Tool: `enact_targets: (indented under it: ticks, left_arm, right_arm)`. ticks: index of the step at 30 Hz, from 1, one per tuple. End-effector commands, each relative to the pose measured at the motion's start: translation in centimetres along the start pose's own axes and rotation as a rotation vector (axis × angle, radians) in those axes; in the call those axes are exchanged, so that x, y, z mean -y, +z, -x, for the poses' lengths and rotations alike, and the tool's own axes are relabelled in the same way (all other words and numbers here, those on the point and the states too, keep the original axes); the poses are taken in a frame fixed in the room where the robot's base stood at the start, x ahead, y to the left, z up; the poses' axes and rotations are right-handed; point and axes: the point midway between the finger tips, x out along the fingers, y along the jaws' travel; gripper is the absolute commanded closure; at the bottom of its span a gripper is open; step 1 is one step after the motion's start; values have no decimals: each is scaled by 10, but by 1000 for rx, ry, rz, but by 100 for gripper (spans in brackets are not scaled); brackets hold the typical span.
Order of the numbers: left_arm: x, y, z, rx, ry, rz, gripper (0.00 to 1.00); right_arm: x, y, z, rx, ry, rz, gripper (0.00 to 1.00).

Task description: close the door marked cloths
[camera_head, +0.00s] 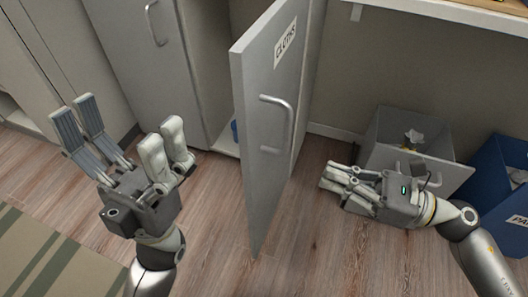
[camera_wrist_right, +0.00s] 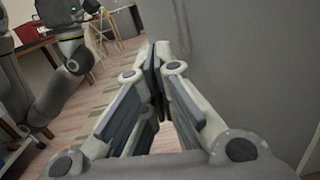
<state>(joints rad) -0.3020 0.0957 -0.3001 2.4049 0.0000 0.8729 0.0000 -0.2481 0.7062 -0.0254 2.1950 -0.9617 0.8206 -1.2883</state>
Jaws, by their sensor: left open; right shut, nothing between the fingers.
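The grey door marked CLOTHS (camera_head: 262,180) stands wide open, its free edge swung out towards me. Its label is near the top, and a curved metal handle (camera_head: 288,118) is on the face turned to the right. My right gripper (camera_head: 328,178) is shut and empty, to the right of the door and apart from it in the head view. In the right wrist view its fingertips (camera_wrist_right: 157,62) meet in front of a broad grey surface (camera_wrist_right: 245,65), apparently the door. My left gripper (camera_head: 125,125) is open and empty, left of the door.
A closed grey cabinet door (camera_head: 150,70) is left of the opening. A blue item (camera_head: 234,130) shows partly inside the cabinet. A grey bin (camera_head: 385,155) and a blue bin (camera_head: 490,170) stand at the right. A striped rug (camera_head: 35,260) lies at lower left. Floor (camera_head: 300,260) below the door is clear.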

Motion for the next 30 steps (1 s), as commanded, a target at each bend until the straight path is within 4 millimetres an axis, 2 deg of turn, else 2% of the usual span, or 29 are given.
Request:
enact_targets:
  ticks: [5, 10, 30]
  left_arm:
    - [0, -2, 1, 26, -10, 3, 10]
    - [0, -2, 4, 26, -11, 3, 10]
    - [0, -2, 3, 26, -10, 4, 10]
  right_arm:
    - [-3, -17, 10, -91, 3, 63, 100]
    - [-3, -20, -2, -93, 5, 69, 100]
    - [-2, -28, -111, -87, 4, 66, 100]
